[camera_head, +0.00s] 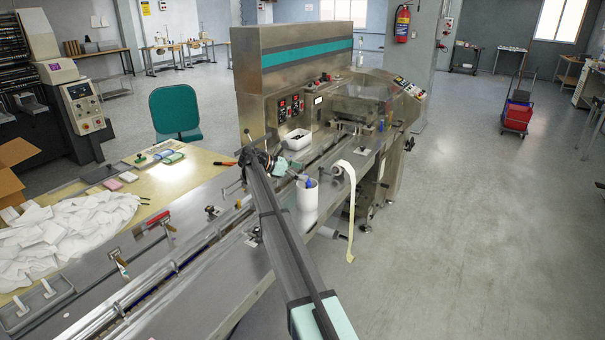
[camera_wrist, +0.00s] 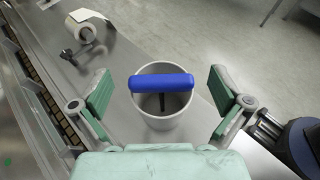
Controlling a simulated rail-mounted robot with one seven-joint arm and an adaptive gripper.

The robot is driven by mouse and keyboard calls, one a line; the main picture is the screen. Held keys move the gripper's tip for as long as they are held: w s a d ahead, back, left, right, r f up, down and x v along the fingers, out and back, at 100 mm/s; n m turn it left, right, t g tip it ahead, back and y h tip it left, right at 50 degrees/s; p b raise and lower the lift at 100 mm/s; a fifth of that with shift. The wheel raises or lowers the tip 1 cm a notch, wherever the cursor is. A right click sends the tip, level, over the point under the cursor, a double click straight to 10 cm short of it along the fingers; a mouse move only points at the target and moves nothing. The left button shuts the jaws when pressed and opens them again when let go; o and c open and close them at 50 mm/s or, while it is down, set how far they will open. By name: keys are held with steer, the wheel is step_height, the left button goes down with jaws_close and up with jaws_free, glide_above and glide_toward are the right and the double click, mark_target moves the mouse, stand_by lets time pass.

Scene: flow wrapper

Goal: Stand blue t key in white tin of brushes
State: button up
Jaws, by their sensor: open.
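The white tin (camera_wrist: 150,122) stands upright on the machine's metal top, below my gripper in the wrist view. It also shows in the head view (camera_head: 307,204). The blue T key (camera_wrist: 161,82) has its bar across the tin's mouth, and its dark shaft points down into the tin. Its blue handle shows above the rim in the head view (camera_head: 309,183). I cannot tell whether the bar touches the rim. My gripper (camera_wrist: 160,76) is open, with one finger on each side of the key, apart from it. No brushes can be made out inside the tin.
A roll of tape (camera_wrist: 85,30) is beyond the tin, to the left in the wrist view; its strip (camera_head: 351,215) hangs off the machine edge. A white bin (camera_head: 297,139) stands behind my gripper. White packets (camera_head: 65,235) are heaped on the left table.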

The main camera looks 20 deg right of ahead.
steer(key=v, duration=1.1)
steer(key=shift+a, duration=0.3)
steer(key=shift+w, duration=0.1)
